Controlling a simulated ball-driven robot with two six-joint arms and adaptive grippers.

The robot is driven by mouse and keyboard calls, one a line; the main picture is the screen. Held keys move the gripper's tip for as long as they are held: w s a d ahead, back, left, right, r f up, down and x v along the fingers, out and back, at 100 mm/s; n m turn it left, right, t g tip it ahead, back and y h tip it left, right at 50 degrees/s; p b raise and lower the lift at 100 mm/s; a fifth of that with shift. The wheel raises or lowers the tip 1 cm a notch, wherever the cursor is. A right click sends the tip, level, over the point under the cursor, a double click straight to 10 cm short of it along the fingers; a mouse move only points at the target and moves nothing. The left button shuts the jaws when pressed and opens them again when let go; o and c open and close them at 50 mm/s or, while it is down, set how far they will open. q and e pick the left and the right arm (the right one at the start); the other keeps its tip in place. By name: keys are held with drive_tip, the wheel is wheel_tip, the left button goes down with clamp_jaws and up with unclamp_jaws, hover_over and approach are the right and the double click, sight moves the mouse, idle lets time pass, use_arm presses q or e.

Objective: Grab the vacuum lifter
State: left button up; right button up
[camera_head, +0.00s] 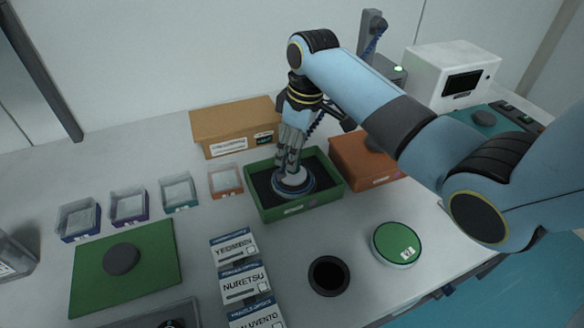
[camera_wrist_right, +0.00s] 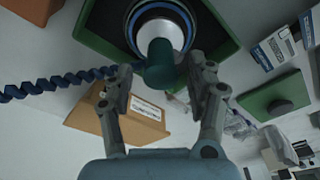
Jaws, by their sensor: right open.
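The vacuum lifter (camera_head: 294,183) is in the green tray (camera_head: 326,199), with its round white and blue base showing under my right gripper (camera_head: 290,165). In the right wrist view the lifter's dark teal handle (camera_wrist_right: 163,64) points toward the camera, over its white and blue disc. My right gripper (camera_wrist_right: 163,78) is open, with one finger on each side of the handle and visible gaps. The gripper hides the handle in the head view. My left gripper is not in view.
A cardboard box (camera_head: 235,127) stands behind the tray, and an orange bin (camera_head: 362,165) is right of it. A blue coiled hose (camera_wrist_right: 60,85) runs left in the wrist view. Labelled boxes (camera_head: 240,283), a black round item (camera_head: 328,275) and a green disc (camera_head: 397,243) lie in front.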

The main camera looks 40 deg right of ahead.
drive_tip(key=f, duration=0.4)
drive_tip(key=shift+w+a+f+p, duration=0.2)
drive_tip(key=shift+w+f+p, duration=0.05)
drive_tip(key=shift+w+p, duration=0.05)
drive_tip(key=shift+f, duration=0.2)
drive_tip(key=c, duration=0.4)
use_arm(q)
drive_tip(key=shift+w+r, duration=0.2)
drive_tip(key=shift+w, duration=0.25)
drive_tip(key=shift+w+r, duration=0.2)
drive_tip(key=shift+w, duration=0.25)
use_arm(e)
clamp_jaws()
